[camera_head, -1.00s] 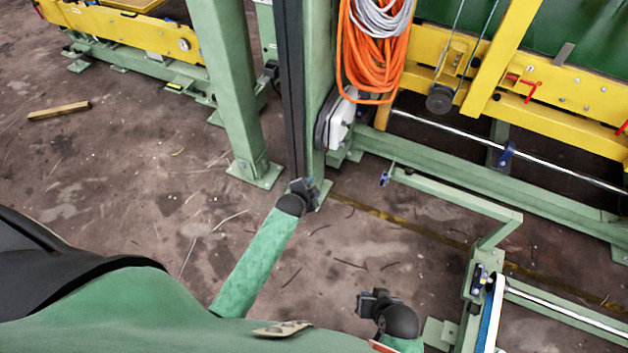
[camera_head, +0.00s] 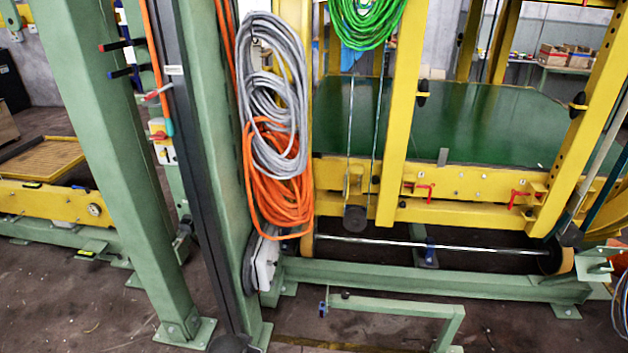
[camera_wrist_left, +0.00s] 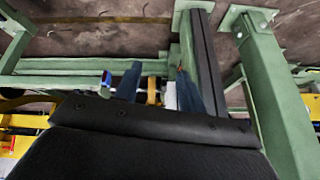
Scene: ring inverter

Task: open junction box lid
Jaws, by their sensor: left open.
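I cannot clearly identify the junction box or its lid. A pale box (camera_head: 265,262) with dark edges sits low on the side of the green column, below the hanging cables. Another small pale box (camera_head: 163,142) with a red and yellow switch is mounted between the two columns. My left gripper (camera_wrist_left: 158,84) shows in the left wrist view with its two dark blue fingers apart, and I see nothing held. Only a dark rounded part of my left arm shows at the bottom of the head view. My right gripper is out of view.
A yellow machine frame (camera_head: 350,178) is at right. A low green bar (camera_head: 390,306) crosses the floor area in front.

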